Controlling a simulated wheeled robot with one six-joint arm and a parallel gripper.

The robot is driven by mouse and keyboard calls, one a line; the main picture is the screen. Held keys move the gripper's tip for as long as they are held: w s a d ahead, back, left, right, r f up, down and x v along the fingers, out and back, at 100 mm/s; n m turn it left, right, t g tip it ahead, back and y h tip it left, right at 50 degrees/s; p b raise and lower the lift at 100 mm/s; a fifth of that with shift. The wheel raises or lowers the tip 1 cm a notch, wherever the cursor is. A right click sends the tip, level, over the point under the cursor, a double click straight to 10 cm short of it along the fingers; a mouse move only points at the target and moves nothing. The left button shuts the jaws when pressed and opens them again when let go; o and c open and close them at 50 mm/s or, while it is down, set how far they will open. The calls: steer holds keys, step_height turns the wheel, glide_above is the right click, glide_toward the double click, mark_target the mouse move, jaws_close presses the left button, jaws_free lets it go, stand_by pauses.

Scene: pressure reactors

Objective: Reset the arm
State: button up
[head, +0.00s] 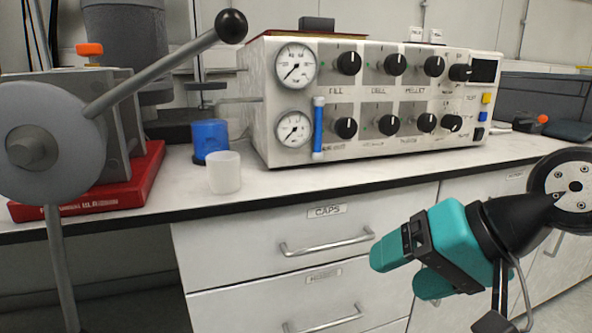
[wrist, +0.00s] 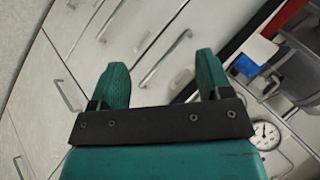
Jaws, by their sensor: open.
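My gripper (head: 388,262) is teal with a black bracket and hangs in front of the drawers at the lower right of the head view. In the wrist view its two teal fingers (wrist: 160,88) stand well apart with nothing between them. The gripper is open and empty. It is clear of the counter and does not touch the drawers. My arm comes in from the right edge of the head view.
A control panel (head: 385,105) with gauges and knobs stands on the counter (head: 290,183). A white cup (head: 224,172) and a blue cup (head: 209,138) stand left of it. A reactor with a long lever (head: 165,68) is at far left. Drawers (head: 300,235) lie below.

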steer(key=s+d+f+n+g+h, duration=0.1)
steer(key=s+f+n+g+h, duration=0.3)
steer(key=s+n, duration=0.45)
step_height(320, 180, up, 31)
steer(key=p, duration=2.9)
steer(key=shift+s+d+f+g+y, duration=0.2)
steer(key=shift+s+d+g+y, duration=0.1)
steer(key=shift+g+y, duration=0.1)
